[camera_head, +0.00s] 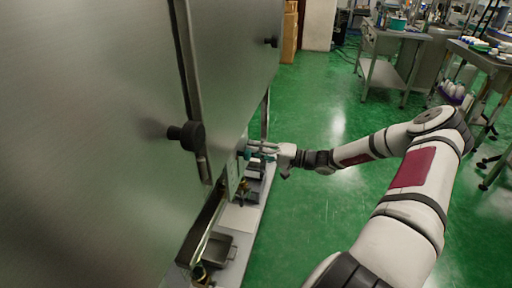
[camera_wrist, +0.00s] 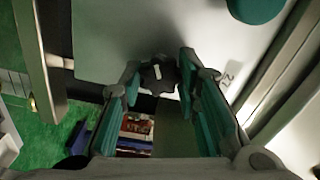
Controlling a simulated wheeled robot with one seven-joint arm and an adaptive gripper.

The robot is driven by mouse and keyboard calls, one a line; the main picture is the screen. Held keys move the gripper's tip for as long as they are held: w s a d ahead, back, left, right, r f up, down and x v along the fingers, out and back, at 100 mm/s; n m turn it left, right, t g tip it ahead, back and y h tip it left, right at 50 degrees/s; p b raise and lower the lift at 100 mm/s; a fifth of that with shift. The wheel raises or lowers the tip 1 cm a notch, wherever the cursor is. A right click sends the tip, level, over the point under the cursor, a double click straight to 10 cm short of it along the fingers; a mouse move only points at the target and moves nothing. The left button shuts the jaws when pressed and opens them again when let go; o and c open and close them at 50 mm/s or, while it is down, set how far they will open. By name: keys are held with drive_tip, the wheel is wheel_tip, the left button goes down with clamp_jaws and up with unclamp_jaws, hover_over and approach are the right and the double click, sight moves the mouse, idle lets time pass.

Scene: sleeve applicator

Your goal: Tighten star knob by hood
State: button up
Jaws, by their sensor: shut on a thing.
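My gripper (camera_head: 258,150) reaches from the right to the lower edge of the large steel hood (camera_head: 100,100). In the wrist view, its two teal-padded fingers (camera_wrist: 158,78) stand on either side of a dark star knob (camera_wrist: 157,72) with a pale mark at its middle, and are shut on it. The knob sits against a pale panel (camera_wrist: 110,40). In the head view the knob is hidden by the gripper and too small to make out.
Two black knobs, one near (camera_head: 187,136) and one farther off (camera_head: 272,42), stick out of the hood's face. Below the hood are a machine bed and a metal tray (camera_head: 216,250). Green floor (camera_head: 310,220) lies open to the right. Steel tables (camera_head: 390,35) stand at the back right.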

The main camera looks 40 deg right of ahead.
drive_tip(key=shift+s+f+m+p, duration=0.1)
drive_tip(key=shift+m+p, duration=1.15)
drive_tip(key=shift+m, duration=4.6)
drive_tip(key=shift+f+m+p, duration=0.1)
drive_tip(key=shift+m+p, duration=1.1)
drive_tip(key=shift+m, duration=4.65)
drive_tip(key=o, duration=1.2)
drive_tip(key=shift+c, duration=0.2)
drive_tip(key=v, duration=1.2)
